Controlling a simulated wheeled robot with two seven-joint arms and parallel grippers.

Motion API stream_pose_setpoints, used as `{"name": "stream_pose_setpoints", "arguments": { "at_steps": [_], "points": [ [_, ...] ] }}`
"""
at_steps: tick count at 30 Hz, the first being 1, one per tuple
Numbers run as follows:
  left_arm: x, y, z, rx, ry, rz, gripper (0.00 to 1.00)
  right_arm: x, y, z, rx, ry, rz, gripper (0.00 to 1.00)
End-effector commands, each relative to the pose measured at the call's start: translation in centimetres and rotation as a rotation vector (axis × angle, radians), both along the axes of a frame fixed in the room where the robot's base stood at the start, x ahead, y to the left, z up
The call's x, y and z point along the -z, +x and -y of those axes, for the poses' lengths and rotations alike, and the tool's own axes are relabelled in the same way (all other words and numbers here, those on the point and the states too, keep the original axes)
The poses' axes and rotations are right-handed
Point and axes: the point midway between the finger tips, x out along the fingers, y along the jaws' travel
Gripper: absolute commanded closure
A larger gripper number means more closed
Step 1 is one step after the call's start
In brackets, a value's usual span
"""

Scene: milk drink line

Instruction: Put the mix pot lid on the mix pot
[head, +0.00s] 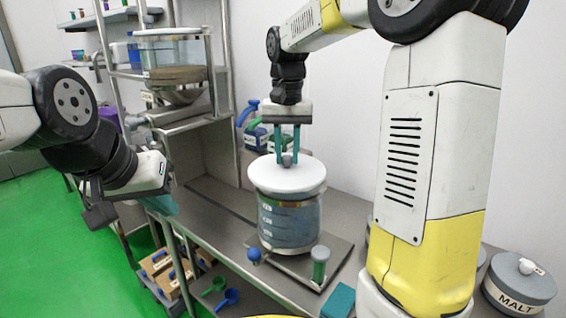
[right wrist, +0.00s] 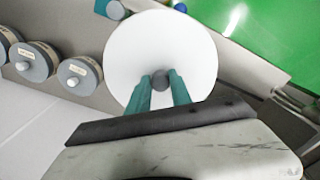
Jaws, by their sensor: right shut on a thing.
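The mix pot (head: 289,222) is a clear cylinder with level marks and bluish contents, upright on a steel plate on the bench. The white round mix pot lid (head: 287,174) lies level over the pot's mouth and looks seated on its rim. My right gripper (head: 287,158) points straight down and is shut on the lid's grey knob; the lid and knob (right wrist: 160,82) also show in the right wrist view. My left gripper (head: 160,205) is at the left, beside the bench, away from the pot. Its fingers are partly hidden, so its opening is unclear.
Grey lidded tubs, one marked MALT (head: 520,284), stand at the right. A steel rack (head: 222,90) rises at the left back.

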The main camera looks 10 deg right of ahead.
Motion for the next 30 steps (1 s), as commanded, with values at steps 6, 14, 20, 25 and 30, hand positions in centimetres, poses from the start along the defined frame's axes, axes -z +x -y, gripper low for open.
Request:
{"name": "stream_pose_setpoints", "arguments": {
  "at_steps": [6, 14, 20, 25, 30],
  "points": [
    [0.0, 0.0, 0.0, 0.0, 0.0, 0.0, 1.0, 0.1, 1.4, 0.7, 0.001, 0.001, 0.001, 1.0],
    [0.0, 0.0, 0.0, 0.0, 0.0, 0.0, 1.0, 3.1, 2.1, 1.2, -0.001, -0.001, -0.002, 1.0],
    [0.0, 0.0, 0.0, 0.0, 0.0, 0.0, 1.0, 3.7, 2.2, 1.2, -0.001, 0.001, 0.001, 1.0],
    [0.0, 0.0, 0.0, 0.0, 0.0, 0.0, 1.0, 3.9, 2.2, 1.2, -0.001, 0.0, 0.0, 1.0],
    [0.0, 0.0, 0.0, 0.0, 0.0, 0.0, 1.0, 4.0, 2.2, 1.2, -0.001, 0.0, 0.0, 0.55]
  ]
}}
